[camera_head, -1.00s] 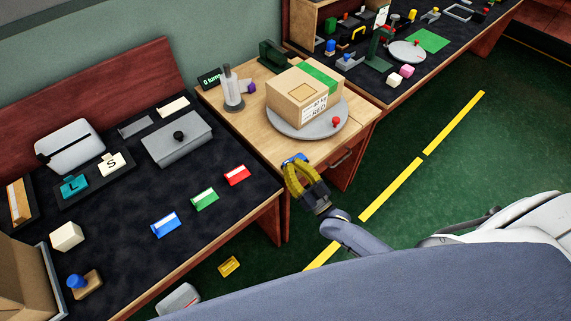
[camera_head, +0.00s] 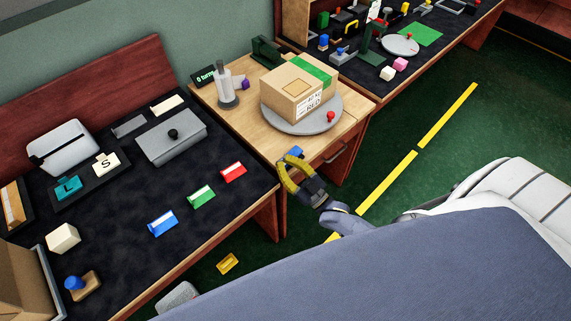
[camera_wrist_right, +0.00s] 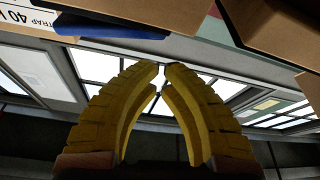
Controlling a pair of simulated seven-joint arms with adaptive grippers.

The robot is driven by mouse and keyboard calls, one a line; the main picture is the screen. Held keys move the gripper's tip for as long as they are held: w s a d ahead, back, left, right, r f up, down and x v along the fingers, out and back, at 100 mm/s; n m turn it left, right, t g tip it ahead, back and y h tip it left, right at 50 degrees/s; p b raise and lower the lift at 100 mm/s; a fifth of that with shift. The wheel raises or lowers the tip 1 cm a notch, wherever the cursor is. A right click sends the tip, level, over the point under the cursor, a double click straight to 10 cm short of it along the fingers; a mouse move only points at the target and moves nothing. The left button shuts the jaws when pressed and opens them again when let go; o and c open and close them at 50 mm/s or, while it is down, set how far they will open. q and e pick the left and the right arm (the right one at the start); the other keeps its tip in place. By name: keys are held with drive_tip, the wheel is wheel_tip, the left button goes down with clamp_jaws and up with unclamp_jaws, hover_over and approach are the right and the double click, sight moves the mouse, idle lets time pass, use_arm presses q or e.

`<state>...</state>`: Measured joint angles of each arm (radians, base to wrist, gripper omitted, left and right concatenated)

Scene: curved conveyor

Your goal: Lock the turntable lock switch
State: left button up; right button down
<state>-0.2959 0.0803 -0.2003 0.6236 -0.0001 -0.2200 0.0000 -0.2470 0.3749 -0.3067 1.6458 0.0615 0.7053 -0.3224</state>
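The grey round turntable (camera_head: 284,127) sits on the wooden table and carries a brown carton (camera_head: 299,92) with green tape. A red knob (camera_head: 331,116) stands on its rim. A small blue switch (camera_head: 295,152) is at the table's front edge, just beyond my right gripper (camera_head: 285,166). In the right wrist view the blue part (camera_wrist_right: 110,29) lies above and left of the yellow fingertips (camera_wrist_right: 163,68), which are drawn together with nothing seen between them. I cannot tell whether the fingers touch the switch. My left gripper is not in view.
A grey cylinder device (camera_head: 227,88) and a small display (camera_head: 204,77) stand on the table, left of the turntable. The dark bench (camera_head: 110,235) at left holds blue, green and red labels. Open green floor lies right of the table.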

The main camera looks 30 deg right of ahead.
drive_tip(key=r+v, duration=0.1)
drive_tip(key=v, duration=0.8)
drive_tip(key=shift+s+r, duration=0.2)
drive_tip(key=shift+s, duration=0.3)
